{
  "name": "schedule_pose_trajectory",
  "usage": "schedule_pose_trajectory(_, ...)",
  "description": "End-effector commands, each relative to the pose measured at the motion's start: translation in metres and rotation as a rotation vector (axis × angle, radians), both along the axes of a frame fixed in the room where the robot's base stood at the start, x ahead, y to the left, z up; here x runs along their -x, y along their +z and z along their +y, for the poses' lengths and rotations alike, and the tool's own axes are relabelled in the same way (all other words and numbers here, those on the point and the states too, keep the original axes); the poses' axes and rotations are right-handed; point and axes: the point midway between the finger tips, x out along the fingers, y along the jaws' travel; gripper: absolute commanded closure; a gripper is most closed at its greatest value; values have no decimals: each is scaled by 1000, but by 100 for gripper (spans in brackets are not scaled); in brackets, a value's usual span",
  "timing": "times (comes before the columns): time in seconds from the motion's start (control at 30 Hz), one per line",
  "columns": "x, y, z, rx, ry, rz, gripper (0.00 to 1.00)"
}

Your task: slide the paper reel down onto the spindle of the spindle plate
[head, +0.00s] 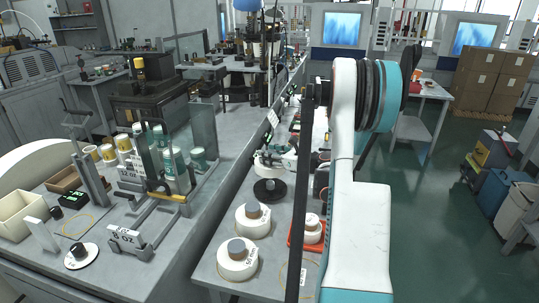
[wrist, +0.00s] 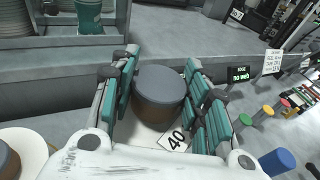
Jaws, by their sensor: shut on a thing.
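My gripper (wrist: 158,108) is shut on a paper reel (wrist: 158,92), with teal finger pads along both sides. The reel has a brown core with a grey top and a white part with a "40" label. In the head view, my white-and-teal gripper (head: 275,158) is small and partly hidden by a black post and my arm. A dark round plate (head: 270,189) with a raised centre, which looks like the spindle plate, lies on the bench just nearer the camera. I cannot tell the gap between reel and plate. The plate is not clear in the wrist view.
Two white reels with grey-topped cores (head: 253,221) (head: 237,262) stand on the near bench. A red tray (head: 306,233) holds a smaller white reel. A cup machine (head: 172,185) stands left.

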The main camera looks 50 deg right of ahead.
Motion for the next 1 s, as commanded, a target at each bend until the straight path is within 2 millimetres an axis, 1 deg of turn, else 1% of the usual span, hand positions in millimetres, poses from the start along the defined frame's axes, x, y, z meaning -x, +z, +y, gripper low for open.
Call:
schedule_pose_trajectory(0.17, 1, -3, 0, 0, 0, -1, 91)
schedule_pose_trajectory(0.6, 1, -38, 0, 0, 0, -1, 91)
schedule_pose_trajectory(0.7, 1, -43, 0, 0, 0, -1, 91)
schedule_pose_trajectory(1.0, 1, -45, 0, 0, 0, -1, 91)
